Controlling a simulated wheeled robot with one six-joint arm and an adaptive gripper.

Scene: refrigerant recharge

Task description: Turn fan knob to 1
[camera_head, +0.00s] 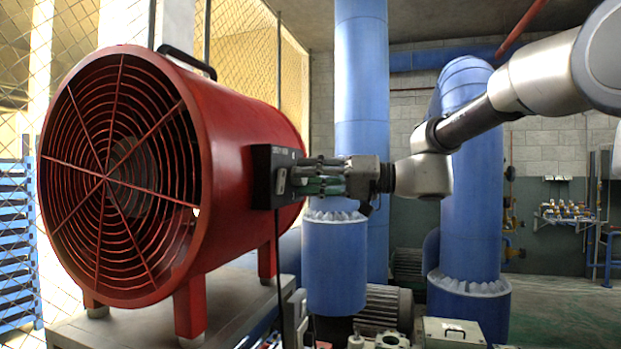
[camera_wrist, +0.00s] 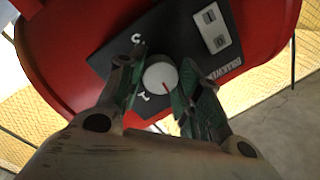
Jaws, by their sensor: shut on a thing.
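The large red drum fan (camera_head: 240,130) stands on the left in the head view, with a black control box (camera_head: 262,178) on its side. In the wrist view the control panel (camera_wrist: 185,35) carries a round white fan knob (camera_wrist: 160,74) with a short red mark at its lower edge. White markings show on the panel left of the knob. My gripper (camera_head: 302,178) reaches the box from the right. In the wrist view my gripper (camera_wrist: 160,80) has one finger on each side of the knob and is shut on it. The knob is hidden in the head view.
A light rocker switch (camera_wrist: 212,27) sits on the panel beyond the knob. The fan stands on a grey platform (camera_head: 235,295), and a dark cable hangs below the control box. Thick blue pipes (camera_head: 362,90) rise behind my gripper. A yellow mesh fence is behind the fan.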

